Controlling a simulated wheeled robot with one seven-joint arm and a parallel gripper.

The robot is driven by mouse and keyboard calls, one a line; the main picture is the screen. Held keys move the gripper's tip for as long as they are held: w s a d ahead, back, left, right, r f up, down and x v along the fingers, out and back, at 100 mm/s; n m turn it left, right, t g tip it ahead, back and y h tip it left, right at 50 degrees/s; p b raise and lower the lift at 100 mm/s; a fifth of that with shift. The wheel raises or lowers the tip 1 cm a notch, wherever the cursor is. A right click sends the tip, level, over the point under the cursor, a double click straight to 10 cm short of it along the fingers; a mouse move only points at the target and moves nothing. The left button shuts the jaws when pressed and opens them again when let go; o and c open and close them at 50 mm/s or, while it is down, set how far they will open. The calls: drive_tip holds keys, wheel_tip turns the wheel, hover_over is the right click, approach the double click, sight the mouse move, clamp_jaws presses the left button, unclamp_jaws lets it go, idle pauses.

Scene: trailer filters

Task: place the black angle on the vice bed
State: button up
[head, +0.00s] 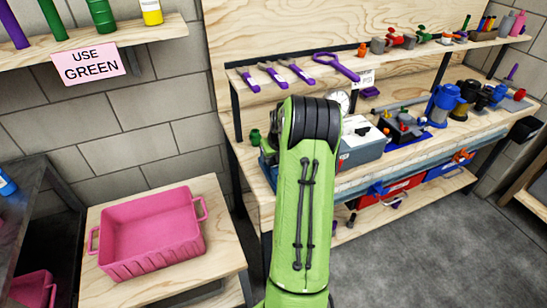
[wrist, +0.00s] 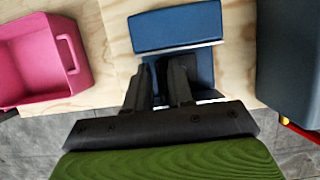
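The blue vice (wrist: 178,24) is in the wrist view, with a broad jaw block at the top and a lower blue part (wrist: 205,68) behind my fingers. My gripper (wrist: 160,72) is over the vice, its two dark fingers apart with a gap between them. I make out no separate black angle; dark shapes between and beside the fingers blend with them. In the head view my green arm covers the gripper and most of the vice (head: 268,168), which shows only as a blue edge on the bench's left end.
A pink crate (head: 152,232) stands on a low wooden table at the left. A grey toolbox (head: 362,145) is close right of the vice. Blue and black tools (head: 440,105) crowd the bench's right part.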

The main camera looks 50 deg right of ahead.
drive_tip(key=shift+o, duration=0.9)
drive_tip(key=shift+r, duration=0.1)
